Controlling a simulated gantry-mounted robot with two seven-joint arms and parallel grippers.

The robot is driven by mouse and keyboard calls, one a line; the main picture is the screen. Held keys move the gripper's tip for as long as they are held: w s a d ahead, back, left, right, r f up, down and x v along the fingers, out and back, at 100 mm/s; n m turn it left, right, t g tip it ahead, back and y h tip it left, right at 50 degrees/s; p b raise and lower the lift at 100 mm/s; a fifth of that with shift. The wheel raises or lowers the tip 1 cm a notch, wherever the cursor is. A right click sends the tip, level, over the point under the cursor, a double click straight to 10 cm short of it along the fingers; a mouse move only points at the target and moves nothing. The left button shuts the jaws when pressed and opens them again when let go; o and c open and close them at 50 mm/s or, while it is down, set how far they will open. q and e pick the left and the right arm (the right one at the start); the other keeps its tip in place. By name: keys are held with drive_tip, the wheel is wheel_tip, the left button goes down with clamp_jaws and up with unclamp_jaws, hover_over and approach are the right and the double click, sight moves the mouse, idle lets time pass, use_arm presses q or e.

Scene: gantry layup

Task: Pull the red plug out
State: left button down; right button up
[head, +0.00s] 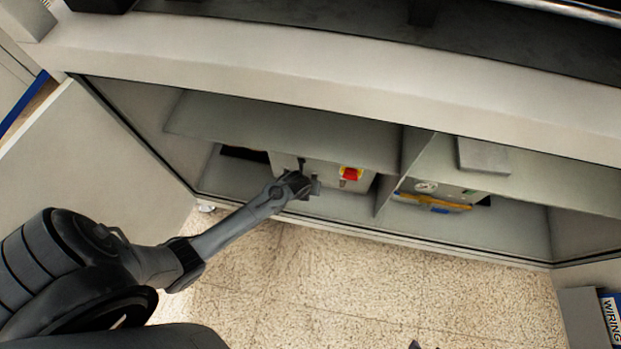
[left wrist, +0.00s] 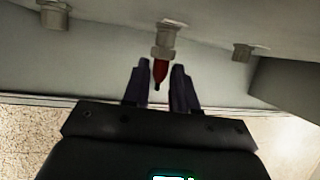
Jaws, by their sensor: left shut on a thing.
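The red plug (left wrist: 160,71) shows in the left wrist view, hanging below a metal fitting (left wrist: 166,38) on the underside of a grey box. Its top meets the fitting, with no gap that I can make out. My left gripper (left wrist: 161,82) is shut on the plug, one dark finger on each side. In the head view my left gripper (head: 304,187) is at the front of the grey box (head: 318,178) inside the open cabinet; the plug is hidden there. My right gripper is not in view.
Two more metal fittings (left wrist: 54,14) (left wrist: 241,52) flank the plug's fitting. A red and yellow switch (head: 351,174) is on the box. A divider (head: 403,165) separates it from a unit with a gauge (head: 426,188). An open door (head: 90,165) stands at left.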

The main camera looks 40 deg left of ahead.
use_arm(q)
drive_tip(key=shift+s+d+r, duration=0.1)
drive_tip(key=shift+s+p, duration=0.1)
drive_tip(key=shift+p, duration=0.2)
drive_tip(key=shift+s+d+p, duration=0.4)
drive_tip(key=shift+s+p, duration=0.05)
drive_tip(key=shift+s, duration=0.3)
drive_tip(key=shift+s+d, duration=0.1)
drive_tip(key=shift+s, duration=0.15)
idle(0.3)
drive_tip(key=shift+s+d+p, duration=0.5)
drive_tip(key=shift+s+p, duration=0.25)
drive_tip(key=shift+p, duration=0.05)
drive_tip(key=shift+s+d+p, duration=0.45)
drive_tip(key=shift+s+p, duration=0.25)
drive_tip(key=shift+p, duration=0.05)
